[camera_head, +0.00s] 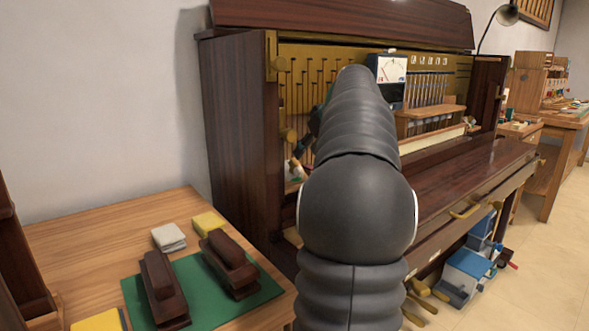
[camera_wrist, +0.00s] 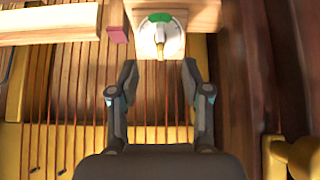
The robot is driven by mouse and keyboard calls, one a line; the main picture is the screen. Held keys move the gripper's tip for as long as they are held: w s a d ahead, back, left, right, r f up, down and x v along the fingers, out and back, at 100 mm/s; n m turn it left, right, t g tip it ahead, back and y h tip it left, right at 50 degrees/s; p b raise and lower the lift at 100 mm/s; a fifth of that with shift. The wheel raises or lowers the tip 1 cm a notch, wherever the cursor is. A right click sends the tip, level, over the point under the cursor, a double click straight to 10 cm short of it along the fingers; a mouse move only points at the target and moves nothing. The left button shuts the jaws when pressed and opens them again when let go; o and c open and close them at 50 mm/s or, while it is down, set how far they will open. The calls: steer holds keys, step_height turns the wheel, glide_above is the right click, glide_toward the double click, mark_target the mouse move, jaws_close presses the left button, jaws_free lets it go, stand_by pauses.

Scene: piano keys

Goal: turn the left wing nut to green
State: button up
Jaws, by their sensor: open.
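In the wrist view, a white round dial (camera_wrist: 172,42) sits on a pale wooden block (camera_wrist: 204,14), with a green mark (camera_wrist: 160,17) at its top edge. The small brass wing nut (camera_wrist: 160,46) is at the dial's middle, with its narrow end pointing down in the picture, away from the green. My gripper (camera_wrist: 160,72) is open, its two fingertips apart on either side just below the dial. Nothing shows between the fingers. In the head view my own arm hides most of the gripper and the wing nut.
An open upright piano (camera_head: 240,130) stands ahead, with a meter (camera_head: 391,69) on its frame. A pale wooden bar (camera_wrist: 50,24) and a reddish block (camera_wrist: 118,34) lie left of the dial. A brass knob (camera_wrist: 297,155) is at lower right. A table (camera_head: 90,230) holds dark blocks.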

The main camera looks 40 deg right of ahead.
steer(key=shift+v, duration=1.85)
